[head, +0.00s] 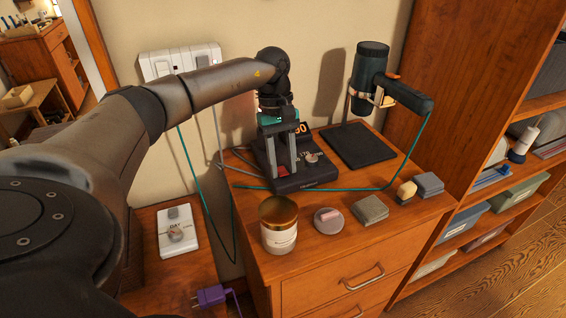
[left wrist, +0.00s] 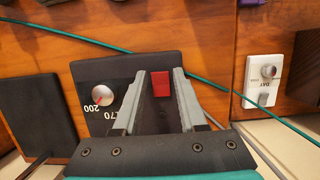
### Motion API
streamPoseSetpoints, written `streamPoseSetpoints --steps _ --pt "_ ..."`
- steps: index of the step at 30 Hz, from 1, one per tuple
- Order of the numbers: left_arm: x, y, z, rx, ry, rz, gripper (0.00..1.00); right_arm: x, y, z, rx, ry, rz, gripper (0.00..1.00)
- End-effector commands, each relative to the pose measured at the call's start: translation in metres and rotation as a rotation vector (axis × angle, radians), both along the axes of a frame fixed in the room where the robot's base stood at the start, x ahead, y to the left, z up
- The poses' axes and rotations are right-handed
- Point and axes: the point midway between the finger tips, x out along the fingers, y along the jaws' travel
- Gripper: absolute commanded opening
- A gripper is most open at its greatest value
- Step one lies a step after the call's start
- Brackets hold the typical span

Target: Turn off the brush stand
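The brush stand (head: 312,180) is a black sloped box on the wooden dresser, with a silver knob (head: 311,157) and a red switch (head: 283,171). My left gripper (head: 281,165) points down over the switch side of the stand. In the left wrist view the red switch (left wrist: 160,84) shows between the two grey fingertips of the left gripper (left wrist: 160,73), which are apart with nothing held. The knob (left wrist: 103,95) is left of the fingers, beside printed numbers. I cannot tell whether the fingertips touch the panel. My right gripper is not in view.
A teal cord (head: 345,189) crosses the dresser front. A white dial box (head: 177,230) is lower left.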

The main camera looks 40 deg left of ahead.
Motion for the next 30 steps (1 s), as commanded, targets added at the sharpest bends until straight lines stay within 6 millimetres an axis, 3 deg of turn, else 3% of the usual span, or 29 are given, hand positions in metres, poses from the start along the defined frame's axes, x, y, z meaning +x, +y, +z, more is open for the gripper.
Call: streamPoseSetpoints --steps 5,12,16,30 --pt "0.000 0.000 0.000 0.001 0.000 0.000 0.60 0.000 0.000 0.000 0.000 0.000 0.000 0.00" --pt "0.000 0.000 0.001 0.001 0.000 0.000 0.60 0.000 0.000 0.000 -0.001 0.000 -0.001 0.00" --pt "0.002 0.002 0.011 0.001 -0.003 0.002 0.60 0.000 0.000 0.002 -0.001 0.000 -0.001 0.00" --pt "0.015 0.026 0.114 0.000 -0.005 0.001 0.60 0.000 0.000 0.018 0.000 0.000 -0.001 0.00"
